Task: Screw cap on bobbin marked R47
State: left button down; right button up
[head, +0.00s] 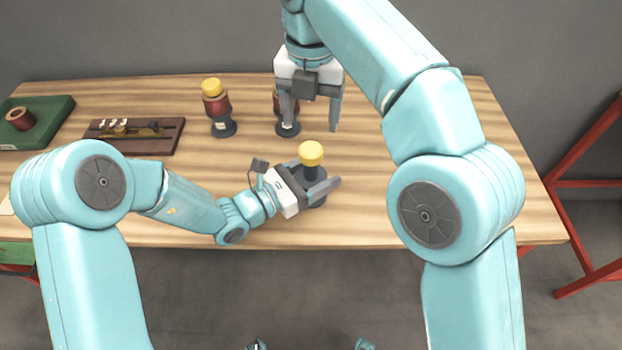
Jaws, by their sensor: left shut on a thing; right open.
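A dark stand or bobbin (310,176) with a yellow cap (311,153) on top stands upright near the table's front edge. My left gripper (320,182) is shut on this dark piece, below the cap. A red-brown wound bobbin (216,105) on a dark base, with a yellow cap (212,87), stands further back to the left. Another wound bobbin (288,128) on a dark base stands to its right, its top hidden behind my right gripper. My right gripper (312,126) is open and empty, pointing down. No R47 mark is legible.
A green tray (58,110) with a copper-coloured spool (20,118) lies at the far left of the wooden table (370,225). A dark brown tool board (165,143) lies beside it. A red frame (590,190) stands right of the table.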

aim_at(311, 149)
jog(key=n, duration=0.2)
jog(key=shift+n, duration=0.3)
jog(key=shift+f, duration=4)
